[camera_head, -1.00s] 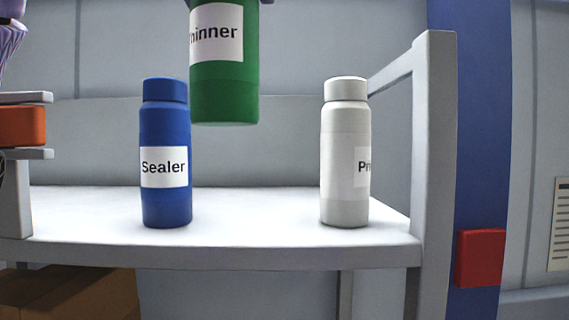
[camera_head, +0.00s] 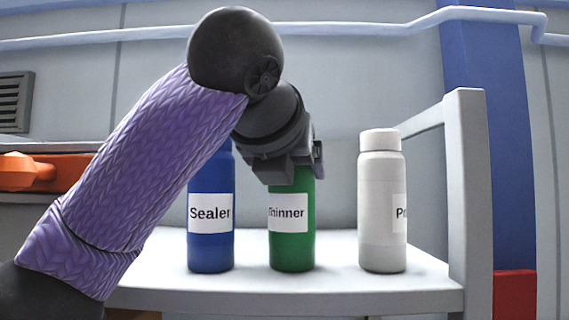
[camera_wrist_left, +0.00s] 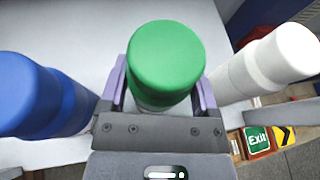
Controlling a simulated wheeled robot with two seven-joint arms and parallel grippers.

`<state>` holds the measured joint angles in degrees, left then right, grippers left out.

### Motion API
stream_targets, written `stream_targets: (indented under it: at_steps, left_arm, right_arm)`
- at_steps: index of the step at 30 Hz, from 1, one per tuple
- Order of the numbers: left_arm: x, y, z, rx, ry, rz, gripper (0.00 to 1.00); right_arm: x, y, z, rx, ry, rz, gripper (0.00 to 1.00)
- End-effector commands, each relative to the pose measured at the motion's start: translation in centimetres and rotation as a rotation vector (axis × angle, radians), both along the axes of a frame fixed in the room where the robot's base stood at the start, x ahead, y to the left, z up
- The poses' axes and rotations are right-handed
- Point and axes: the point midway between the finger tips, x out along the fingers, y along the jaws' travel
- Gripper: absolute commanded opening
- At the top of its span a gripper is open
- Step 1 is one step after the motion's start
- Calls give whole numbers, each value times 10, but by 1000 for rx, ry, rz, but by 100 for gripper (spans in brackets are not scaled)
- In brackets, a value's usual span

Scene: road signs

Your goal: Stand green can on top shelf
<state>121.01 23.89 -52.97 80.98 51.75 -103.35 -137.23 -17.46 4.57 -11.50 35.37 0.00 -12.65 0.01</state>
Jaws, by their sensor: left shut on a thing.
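The green can (camera_head: 291,235), labelled Thinner, is upright on the top shelf (camera_head: 330,262), its base at the shelf surface; I cannot tell if it bears its full weight there. In the left wrist view the green can (camera_wrist_left: 166,62) sits between the two purple fingers of the left gripper (camera_wrist_left: 163,90). The blue Sealer can (camera_head: 211,235) stands to its left and the white can (camera_head: 382,205) to its right, both apart from it. My right gripper is not in view.
A grey shelf post (camera_head: 468,180) rises at the right end. Orange items (camera_head: 40,172) lie at the left. Exit (camera_wrist_left: 257,139) and arrow signs show lower down in the left wrist view. Bare shelf lies between the green and white cans.

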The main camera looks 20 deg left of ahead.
Motion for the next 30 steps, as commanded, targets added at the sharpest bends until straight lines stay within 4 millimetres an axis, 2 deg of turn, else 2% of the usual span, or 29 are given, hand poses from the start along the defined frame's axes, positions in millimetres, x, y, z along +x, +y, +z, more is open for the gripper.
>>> stream_targets:
  at_steps: [3,8,9,11,20,23,30]
  left_arm:
    - [-1,0,2,0,-3,-1,0]
    - [-1,0,-3,0,-3,-1,0]
    - [-1,0,-3,0,-1,-1,86]
    - [-1,0,-2,0,-1,0,98]
    - [-1,0,4,0,-2,0,100]
    - [-16,-1,6,-1,-6,-1,100]
    - [-70,-4,28,0,-6,-1,100]
  right_arm:
    - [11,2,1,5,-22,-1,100]
    - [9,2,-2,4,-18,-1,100]
    - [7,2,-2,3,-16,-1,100]
    - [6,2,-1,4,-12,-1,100]
    - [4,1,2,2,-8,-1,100]
    - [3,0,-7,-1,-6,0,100]
    - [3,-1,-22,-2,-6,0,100]
